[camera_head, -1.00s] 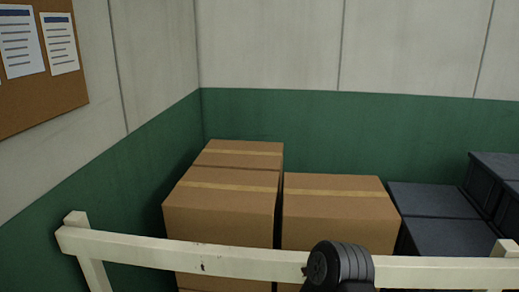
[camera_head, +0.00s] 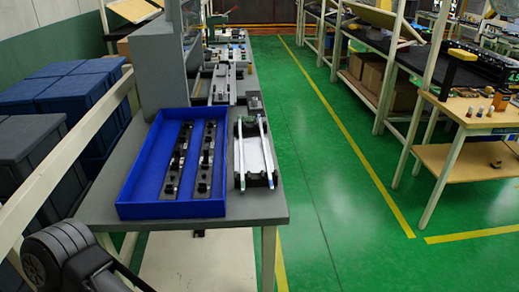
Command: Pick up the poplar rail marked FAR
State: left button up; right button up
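No marking FAR is readable in the head view, so I cannot tell which piece is the poplar rail. A blue tray (camera_head: 133,178) lies on a grey table (camera_head: 250,212) left of the middle. In it lie two long dark strips, a left strip (camera_head: 179,160) and a right strip (camera_head: 206,160), each with black clip-like parts. Right of the tray stands a fixture with two pale bars, a left bar (camera_head: 241,150) and a right bar (camera_head: 266,148), joined by dark end pieces. Neither of my grippers is in view; a black part of my arm shows at lower left.
A cream railing (camera_head: 75,150) and stacked blue crates (camera_head: 75,90) stand left of the table. A green floor aisle (camera_head: 330,215) with yellow lines is clear to the right. A wooden-topped workbench (camera_head: 455,112) with small items stands at far right.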

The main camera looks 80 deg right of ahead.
aim_at(170, 190)
jog(key=z, duration=3.5)
